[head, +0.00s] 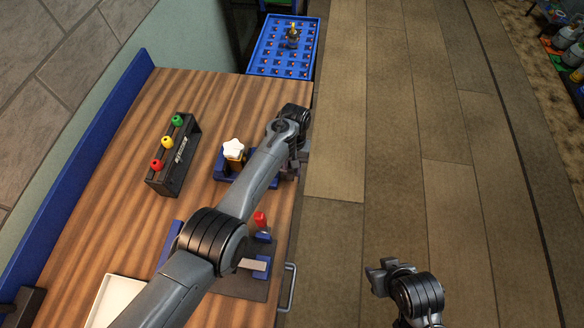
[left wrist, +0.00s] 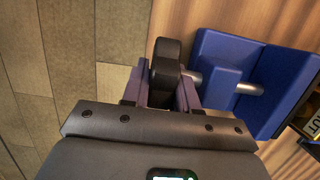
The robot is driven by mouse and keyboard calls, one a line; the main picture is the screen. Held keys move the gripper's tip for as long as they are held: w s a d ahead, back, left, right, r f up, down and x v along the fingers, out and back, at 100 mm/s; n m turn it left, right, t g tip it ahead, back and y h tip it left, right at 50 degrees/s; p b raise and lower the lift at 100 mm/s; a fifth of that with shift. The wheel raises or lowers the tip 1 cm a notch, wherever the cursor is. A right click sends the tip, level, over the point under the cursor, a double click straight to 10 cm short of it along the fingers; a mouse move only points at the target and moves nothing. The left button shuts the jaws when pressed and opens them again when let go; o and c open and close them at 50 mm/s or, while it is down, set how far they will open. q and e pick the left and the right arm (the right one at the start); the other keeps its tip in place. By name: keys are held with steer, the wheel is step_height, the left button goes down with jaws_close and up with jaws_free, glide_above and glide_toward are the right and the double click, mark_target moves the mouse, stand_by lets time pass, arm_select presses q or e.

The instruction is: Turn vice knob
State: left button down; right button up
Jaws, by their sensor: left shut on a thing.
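The blue vice (head: 221,166) sits on the wooden bench near its right edge, partly covered by my left arm. In the left wrist view, its blue body (left wrist: 218,60) has a metal rod running to a black knob (left wrist: 166,64). My left gripper (left wrist: 163,90) is shut on this knob, with one purple-grey finger on each side. In the head view, my left gripper (head: 295,168) is at the bench edge beside the vice, its fingertips and the knob hard to make out. My right gripper (head: 382,271) is away from the bench, over the floor; its finger gap is unclear.
A white star-shaped piece (head: 234,149) stands by the vice. A black rack (head: 172,165) with red, yellow and green knobs is to the left. A red-topped item (head: 260,219) and a white tray (head: 115,302) are nearer. A blue pegged tray (head: 270,60) is beyond the bench.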

arm_select(q)
steer(key=c, duration=1.2)
jaws_free()
steer(key=shift+c, duration=0.2)
steer(key=v, duration=1.1)
steer(key=shift+p, duration=0.4)
steer(key=shift+f, duration=0.1)
